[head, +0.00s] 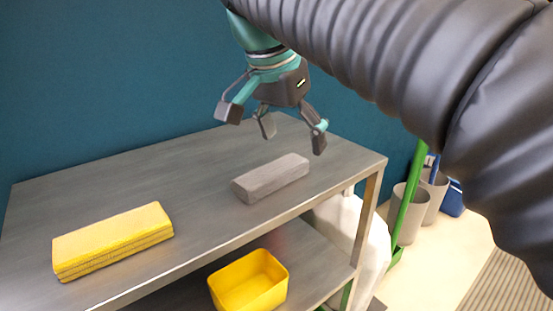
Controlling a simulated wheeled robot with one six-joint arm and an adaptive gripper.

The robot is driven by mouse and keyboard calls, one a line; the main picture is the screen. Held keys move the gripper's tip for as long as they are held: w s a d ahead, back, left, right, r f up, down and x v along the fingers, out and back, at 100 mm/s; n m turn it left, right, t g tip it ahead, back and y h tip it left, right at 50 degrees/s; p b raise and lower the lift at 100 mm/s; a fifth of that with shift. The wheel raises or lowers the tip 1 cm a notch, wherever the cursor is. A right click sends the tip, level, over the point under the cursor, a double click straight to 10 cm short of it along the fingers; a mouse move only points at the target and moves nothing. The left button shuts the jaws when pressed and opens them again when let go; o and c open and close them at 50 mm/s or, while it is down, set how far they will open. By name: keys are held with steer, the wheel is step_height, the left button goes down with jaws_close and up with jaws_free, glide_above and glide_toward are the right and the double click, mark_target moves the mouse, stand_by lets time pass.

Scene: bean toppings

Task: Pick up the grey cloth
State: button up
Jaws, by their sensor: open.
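The grey cloth (271,178) is a folded, block-shaped bundle lying flat on the top shelf of a metal table, near its right front edge. My gripper (272,132) hangs above and slightly behind the cloth in the head view. Its fingers are spread open with nothing between them. The fingertips look apart from the cloth, though the exact height above it is hard to tell.
A folded yellow cloth (112,240) lies on the left of the metal table top (150,190). A yellow bin (249,282) sits on the lower shelf. A blue wall stands behind. Grey buckets (408,213) and a green pole (406,195) stand at right.

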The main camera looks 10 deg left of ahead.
steer(key=m, duration=0.2)
glide_toward(271, 168)
steer(key=shift+h, duration=0.3)
steer(key=f, duration=0.2)
steer(key=f+b, duration=0.1)
steer(key=f, duration=0.1)
steer(key=shift+w, duration=0.35)
steer(key=shift+w+d+b+x, duration=0.1)
steer(key=shift+b+x, duration=0.15)
steer(key=shift+x, duration=1.3)
steer(key=shift+w+d+b+x, duration=0.1)
steer(key=shift+b+x, duration=0.1)
steer(key=shift+x, duration=1.35)
steer(key=shift+r, duration=0.15)
steer(key=c, duration=1.2)
